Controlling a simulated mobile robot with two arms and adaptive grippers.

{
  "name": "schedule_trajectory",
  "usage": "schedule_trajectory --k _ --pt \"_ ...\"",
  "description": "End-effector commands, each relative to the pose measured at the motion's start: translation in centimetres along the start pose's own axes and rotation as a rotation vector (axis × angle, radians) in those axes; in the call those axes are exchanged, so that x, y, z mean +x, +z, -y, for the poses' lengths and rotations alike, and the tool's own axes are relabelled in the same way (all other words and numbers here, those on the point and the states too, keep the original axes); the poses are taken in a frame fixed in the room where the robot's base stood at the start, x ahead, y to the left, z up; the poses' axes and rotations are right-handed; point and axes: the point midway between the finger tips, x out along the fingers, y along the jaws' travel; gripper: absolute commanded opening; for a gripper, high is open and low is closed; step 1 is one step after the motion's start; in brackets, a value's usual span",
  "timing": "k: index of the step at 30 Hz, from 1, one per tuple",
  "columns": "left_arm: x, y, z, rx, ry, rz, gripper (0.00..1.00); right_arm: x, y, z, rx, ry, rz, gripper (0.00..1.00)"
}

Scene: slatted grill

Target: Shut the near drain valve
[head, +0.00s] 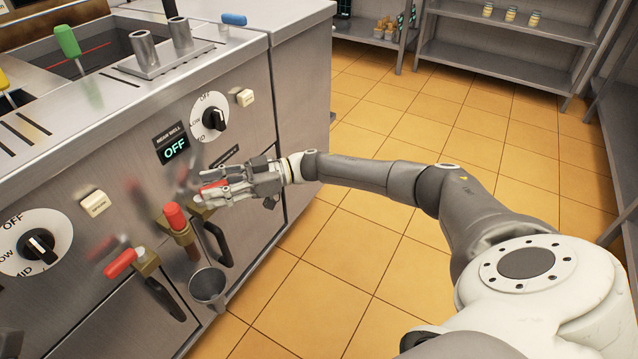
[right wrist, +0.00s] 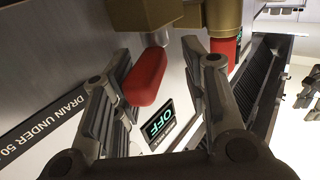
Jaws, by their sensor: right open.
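The steel front carries several drain valves with brass bodies and red levers. The lever at my right gripper (head: 202,193) is partly hidden by the fingers in the head view; the right wrist view shows this red lever (right wrist: 147,78), lying aslant below its brass body (right wrist: 145,15). My right gripper is open, with one finger on each side of that lever; I cannot tell whether either touches. A second valve's upright red lever (head: 175,217) stands just left. A third valve's red lever (head: 120,263) lies sideways further left. Which one is called near is unclear. My left gripper is not in view.
A metal cup (head: 207,285) sits below the valves. Dark handles (head: 217,243) stick out from the front nearby. A knob (head: 214,118) and a lit OFF display (head: 174,148) are above. The tiled floor (head: 380,130) to the right is clear.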

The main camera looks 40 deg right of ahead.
Motion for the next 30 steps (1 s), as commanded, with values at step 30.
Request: schedule_trajectory --k 30 --pt "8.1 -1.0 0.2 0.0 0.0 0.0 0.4 0.8 -0.1 2.4 0.007 0.571 -0.004 0.41"
